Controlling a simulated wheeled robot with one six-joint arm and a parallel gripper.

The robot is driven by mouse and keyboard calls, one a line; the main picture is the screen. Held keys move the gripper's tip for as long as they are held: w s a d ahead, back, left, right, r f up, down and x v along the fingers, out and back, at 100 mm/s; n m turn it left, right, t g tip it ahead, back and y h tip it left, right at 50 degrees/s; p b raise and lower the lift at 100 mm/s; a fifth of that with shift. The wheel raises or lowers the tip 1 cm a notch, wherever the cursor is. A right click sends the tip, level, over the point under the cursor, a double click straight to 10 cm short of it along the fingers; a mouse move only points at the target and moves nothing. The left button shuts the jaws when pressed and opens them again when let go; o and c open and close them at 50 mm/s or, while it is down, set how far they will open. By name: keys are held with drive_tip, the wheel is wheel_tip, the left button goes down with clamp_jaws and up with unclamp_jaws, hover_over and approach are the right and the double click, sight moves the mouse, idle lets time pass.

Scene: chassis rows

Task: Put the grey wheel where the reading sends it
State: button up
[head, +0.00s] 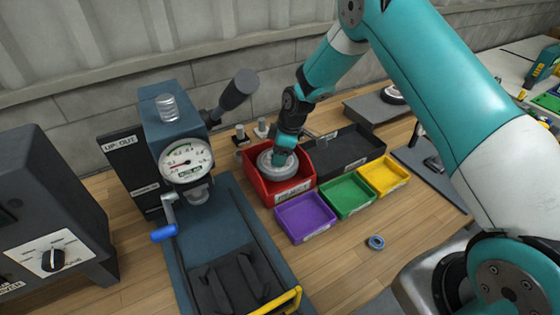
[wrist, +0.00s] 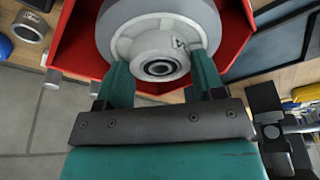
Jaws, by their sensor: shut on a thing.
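The grey wheel (wrist: 158,42) is held between the two teal fingers of my gripper (wrist: 160,78) in the wrist view, gripped at its pale hub. In the head view the wheel (head: 277,165) is at the red bin (head: 291,193), within its walls as seen from above; whether it touches the floor of the bin is hidden. My gripper (head: 284,152) points down over it. The dial gauge (head: 186,160) on the blue press faces the camera; its red needle points to the lower left, and its exact value is too small to read.
Beside the red bin are a black tray (head: 345,150), a purple bin (head: 304,217), a green bin (head: 347,195) and a yellow bin (head: 384,176). A blue ring (head: 376,242) lies on the wood in front. The press lever (head: 238,89) rises behind the red bin.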

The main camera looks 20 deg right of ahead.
drive_tip(key=shift+f+p, duration=0.55)
drive_tip(key=shift+f, duration=2.1)
drive_tip(key=shift+f, duration=0.15)
drive_tip(key=o, duration=1.2)
